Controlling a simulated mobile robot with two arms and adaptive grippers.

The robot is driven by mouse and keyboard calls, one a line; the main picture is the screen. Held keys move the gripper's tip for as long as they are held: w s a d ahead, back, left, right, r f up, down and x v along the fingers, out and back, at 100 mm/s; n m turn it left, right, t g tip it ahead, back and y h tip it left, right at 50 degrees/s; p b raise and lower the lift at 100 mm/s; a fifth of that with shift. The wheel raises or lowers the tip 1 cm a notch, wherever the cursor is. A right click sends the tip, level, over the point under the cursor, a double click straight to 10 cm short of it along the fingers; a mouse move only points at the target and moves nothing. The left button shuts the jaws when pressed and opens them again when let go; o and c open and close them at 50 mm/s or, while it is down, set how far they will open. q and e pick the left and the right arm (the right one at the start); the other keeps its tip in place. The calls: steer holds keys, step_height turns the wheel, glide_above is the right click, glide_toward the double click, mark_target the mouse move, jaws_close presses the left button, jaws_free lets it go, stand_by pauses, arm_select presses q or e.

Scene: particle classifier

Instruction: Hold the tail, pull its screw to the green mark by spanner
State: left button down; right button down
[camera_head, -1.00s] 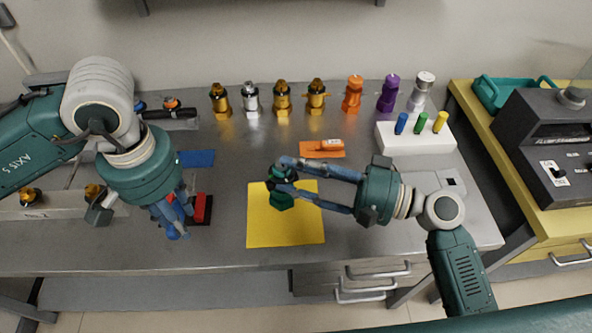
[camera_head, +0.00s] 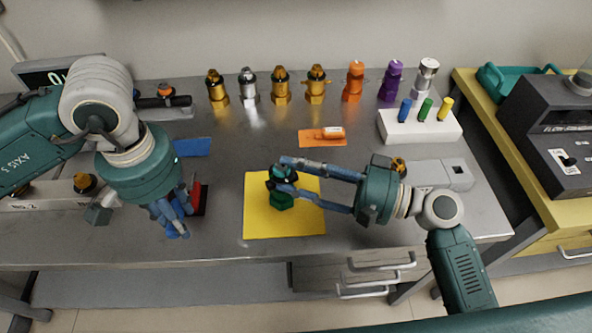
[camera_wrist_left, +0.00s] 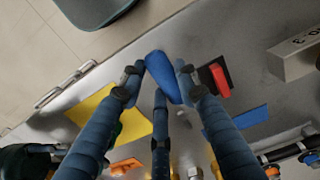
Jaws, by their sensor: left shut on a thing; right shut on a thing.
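A dark green tail piece (camera_head: 282,201) stands on the yellow mat (camera_head: 258,222). My right gripper (camera_head: 279,181) comes from the right and is shut on its upper part, which the fingers partly hide. A blue tool (camera_wrist_left: 160,70), apparently the spanner, is between the fingers of my left gripper (camera_head: 172,224). The left gripper is shut on it, left of the yellow mat. In the head view the blue fingers hide most of the tool. I cannot make out the screw or the green mark.
A red block on a black base (camera_head: 198,199) stands close beside my left gripper. An empty blue mat (camera_head: 193,147) and an orange mat with an orange tool (camera_head: 329,134) lie behind. Several brass and coloured fittings line the back. A white rack (camera_head: 440,127) holds three coloured pegs.

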arm_select(q)
steer(key=shift+f, duration=0.15)
stand_by(0.4)
arm_select(e)
steer(key=c, duration=1.3)
jaws_free()
steer(key=shift+s+f, duration=0.1)
steer(key=shift+f, duration=0.05)
jaws_close()
steer(key=c, duration=0.6)
jaws_free()
steer(key=shift+f, duration=0.1)
steer(key=shift+c, duration=0.2)
jaws_close()
